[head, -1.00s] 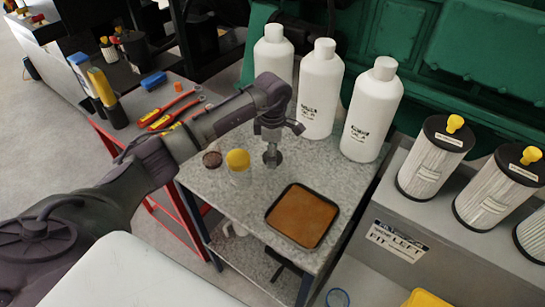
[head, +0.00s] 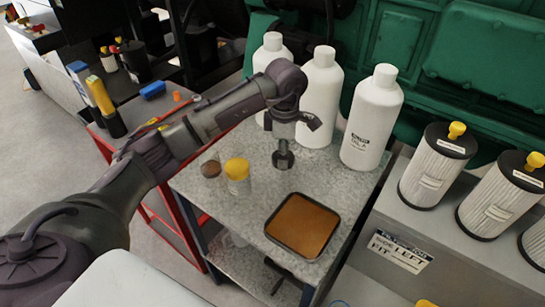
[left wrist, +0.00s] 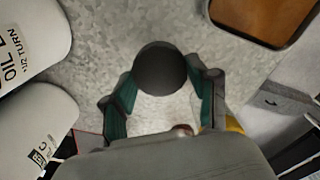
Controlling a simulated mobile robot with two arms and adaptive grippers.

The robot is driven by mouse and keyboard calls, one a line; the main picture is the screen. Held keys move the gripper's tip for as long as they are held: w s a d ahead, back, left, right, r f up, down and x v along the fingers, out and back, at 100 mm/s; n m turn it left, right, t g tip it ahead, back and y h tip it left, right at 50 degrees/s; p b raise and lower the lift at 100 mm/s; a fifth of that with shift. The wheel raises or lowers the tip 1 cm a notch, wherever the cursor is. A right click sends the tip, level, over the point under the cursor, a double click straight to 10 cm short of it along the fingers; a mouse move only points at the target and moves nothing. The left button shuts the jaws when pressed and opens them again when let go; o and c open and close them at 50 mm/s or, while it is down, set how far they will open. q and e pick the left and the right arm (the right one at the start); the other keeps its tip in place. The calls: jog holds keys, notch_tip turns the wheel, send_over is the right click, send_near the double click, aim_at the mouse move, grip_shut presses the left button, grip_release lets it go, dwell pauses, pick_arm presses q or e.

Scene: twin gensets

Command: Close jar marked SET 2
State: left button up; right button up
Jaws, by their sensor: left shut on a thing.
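My left gripper (head: 283,160) is shut on a dark round lid (left wrist: 161,68), held level above the grey speckled cart top (head: 255,205). A small jar with a brown round top (head: 210,168) stands left of the gripper, near the cart's left edge. A second small clear jar with a yellow top (head: 237,168) stands close beside it, between it and the gripper. I cannot read a SET mark on either jar. In the left wrist view, both jars are mostly hidden behind the gripper. My right gripper is in neither view.
Several tall white bottles (head: 371,118) stand along the cart's back. A black-rimmed tray with a brown bottom (head: 302,225) lies in front of the gripper. White filters with black caps (head: 436,168) stand on a ledge at right. A red-framed cart is at left.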

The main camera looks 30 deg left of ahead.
pick_arm(q)
jog(key=s+d+r+b, duration=0.1)
jog(key=s+d+r, duration=0.1)
jog(key=d+r, duration=0.2)
jog(key=d, duration=0.3)
jog(key=shift+d+r, duration=0.2)
jog(key=shift+r, duration=0.1)
jog(key=s+d+f+m, duration=0.1)
jog(key=s+d+m, duration=0.2)
jog(key=s+m, duration=0.2)
jog(key=s+d+f+m, duration=0.1)
jog(key=s+d+m, duration=0.2)
jog(key=s+m, duration=0.3)
jog(key=s+d+f+m, duration=0.1)
jog(key=s+d+m, duration=0.2)
jog(key=m, duration=0.9)
jog(key=shift+s+d+f, duration=0.15)
jog(key=shift+s+f, duration=0.05)
jog(key=shift+s, duration=0.45)
jog(key=shift+s+d+f, duration=0.15)
jog(key=shift+s+f, duration=0.05)
jog(key=shift+s, duration=0.45)
